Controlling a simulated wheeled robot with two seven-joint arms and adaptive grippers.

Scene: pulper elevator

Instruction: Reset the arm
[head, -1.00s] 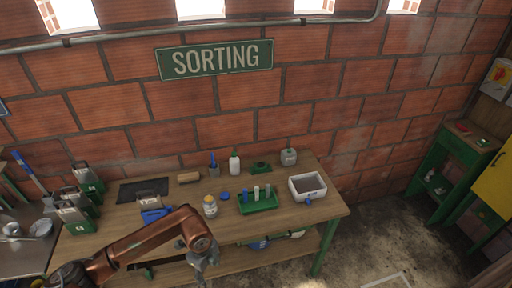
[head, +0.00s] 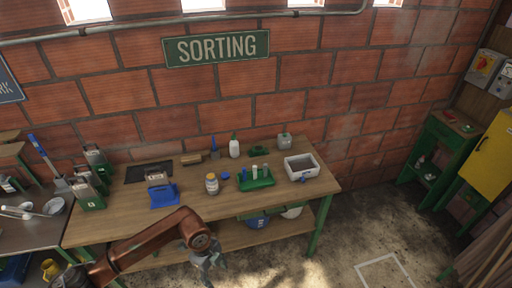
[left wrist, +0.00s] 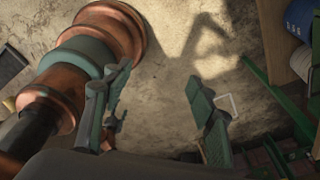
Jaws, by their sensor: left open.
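My left arm (head: 150,240) comes in from the lower left in the head view, bent at a copper-coloured elbow. My left gripper (head: 207,262) hangs below it, in front of the wooden sorting table (head: 120,222) and clear of it. In the left wrist view my left gripper (left wrist: 160,100) shows two green-grey fingers spread wide apart, with only concrete floor between them. It holds nothing. My right gripper is not in view.
On the table stand a green rack (head: 257,184), a white bin (head: 301,166), a jar (head: 212,184), a white bottle (head: 234,147) and a blue scoop-like item (head: 164,196). A green shelf (head: 440,150) and yellow cabinet (head: 490,160) stand right. Floor (head: 340,240) is open.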

